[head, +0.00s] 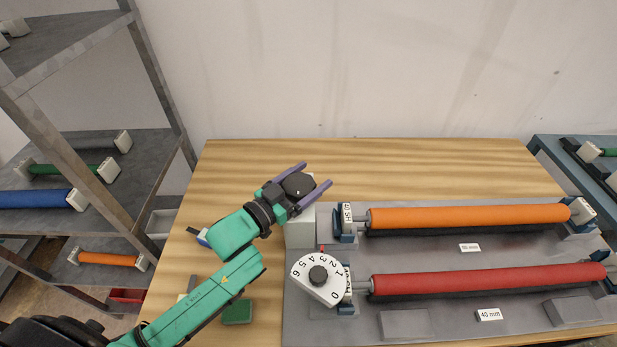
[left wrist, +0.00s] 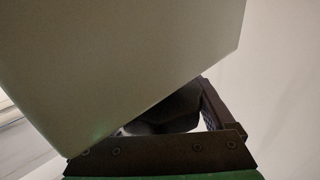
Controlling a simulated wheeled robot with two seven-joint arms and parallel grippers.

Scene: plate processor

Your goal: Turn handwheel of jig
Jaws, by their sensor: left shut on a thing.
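My left gripper (head: 316,175) reaches over the left end of the grey jig plate (head: 370,258). Its purple fingers lie on either side of a dark round handwheel (head: 299,185), by the grey block (head: 300,228) behind the orange roller's (head: 465,217) left end. It is shut on this handwheel. In the left wrist view a large pale block face (left wrist: 120,60) fills much of the picture and partly hides a dark shape (left wrist: 165,118) by the gripper. A white numbered dial (head: 303,283) with a black knob (head: 318,275) is nearer, by the red roller (head: 480,281). My right gripper is not in view.
The jig plate lies on a wooden table (head: 240,165) against a pale wall. A green block (head: 237,312) lies on the table left of the jig. A metal shelf (head: 85,150) with rollers is at left. The table's back strip is clear.

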